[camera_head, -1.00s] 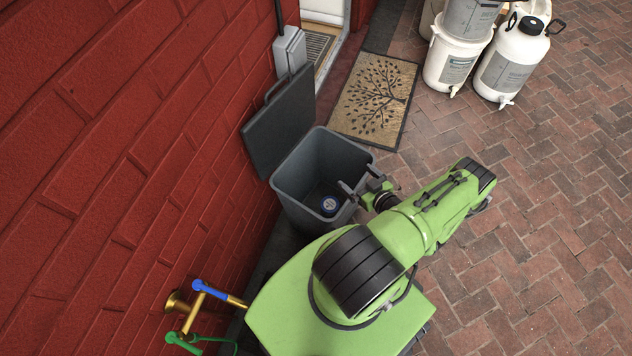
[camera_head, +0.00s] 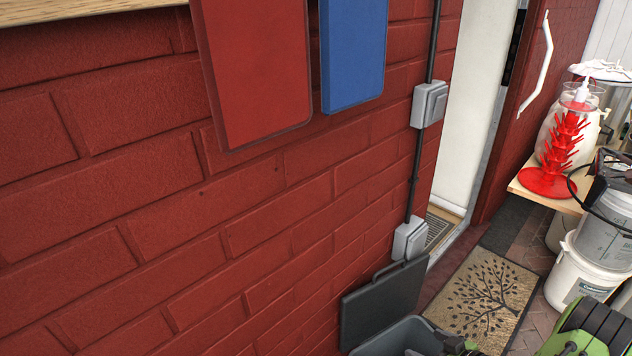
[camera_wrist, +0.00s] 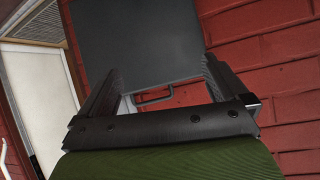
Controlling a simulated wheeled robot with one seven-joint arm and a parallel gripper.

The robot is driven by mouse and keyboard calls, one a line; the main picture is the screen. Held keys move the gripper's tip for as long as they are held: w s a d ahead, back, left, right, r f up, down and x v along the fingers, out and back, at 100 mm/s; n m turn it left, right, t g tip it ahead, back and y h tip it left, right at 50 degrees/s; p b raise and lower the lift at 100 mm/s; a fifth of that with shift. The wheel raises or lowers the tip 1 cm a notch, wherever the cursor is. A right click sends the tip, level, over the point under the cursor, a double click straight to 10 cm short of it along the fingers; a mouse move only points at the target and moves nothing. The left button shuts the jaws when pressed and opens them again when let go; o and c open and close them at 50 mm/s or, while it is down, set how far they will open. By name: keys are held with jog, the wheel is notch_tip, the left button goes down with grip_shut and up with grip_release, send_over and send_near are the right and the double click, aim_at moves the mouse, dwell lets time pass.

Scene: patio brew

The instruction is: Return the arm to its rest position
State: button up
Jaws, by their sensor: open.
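My gripper (camera_wrist: 158,85) is open and empty in the wrist view, with its two dark fingers spread apart. Beyond the fingers is the dark grey bin lid (camera_wrist: 140,45), which stands open against the red wall. In the head view, part of my green arm shows at the lower right corner, and a small part of my gripper's wrist shows at the bottom edge beside the bin. The grey bin (camera_head: 395,338) is cut off by the bottom edge, and its inside is mostly out of view.
The red brick wall (camera_head: 150,220) fills the left. The bin lid (camera_head: 383,300) leans near it. A tree-pattern doormat (camera_head: 487,300) lies by the doorway. White buckets (camera_head: 585,283) and a red bottle tree (camera_head: 560,150) on a wooden table stand at the right.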

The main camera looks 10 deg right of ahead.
jog(key=w+a+r+n+g+p, duration=0.1)
jog(key=a+r+g+p, duration=0.1)
jog(key=a+r, duration=0.55)
jog(key=a+r+g+h+p, duration=0.15)
jog(key=a+r, duration=0.35)
jog(key=r, duration=0.6)
jog(key=w+a+r+n+g+y+p, duration=0.1)
jog(key=a+r+g, duration=0.2)
jog(key=a+r, duration=0.45)
jog(key=s+a+r+m+t+h+p, duration=0.1)
jog(key=s+a+r+m+p, duration=0.1)
jog(key=s+r, duration=0.5)
jog(key=s+a+r+m+h+p, duration=0.2)
jog(key=s+a+r, duration=0.2)
jog(key=s+r, duration=0.4)
jog(key=shift+s+a+t, duration=0.15)
jog(key=shift+s+t, duration=0.2)
jog(key=shift+s, duration=0.4)
